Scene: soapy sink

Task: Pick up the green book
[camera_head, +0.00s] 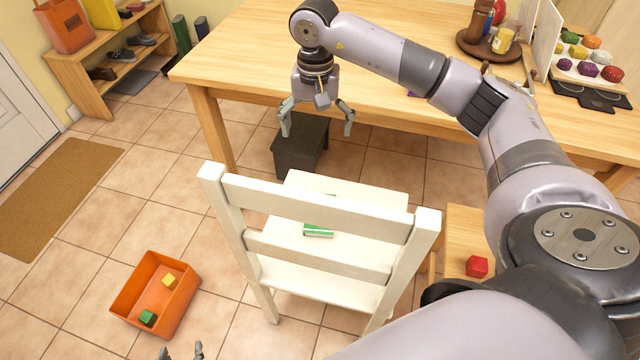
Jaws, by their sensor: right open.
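The green book (318,231) lies on the seat of the white chair (300,245). I see it through the gap between the slats of the chair back, and the slats hide part of it. My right gripper (316,122) hangs at the table's front edge, beyond the book, with its fingers spread wide and nothing between them. It is apart from the book. Only the fingertips of my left gripper (182,351) show at the bottom edge. They stand apart with nothing visible between them.
A wooden table (240,60) spans the back, with a dark box (300,145) below its edge. An orange bin (183,305) with two small blocks stands on the floor at the left. A red cube (477,266) rests on a wooden stool (462,222) right of the chair.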

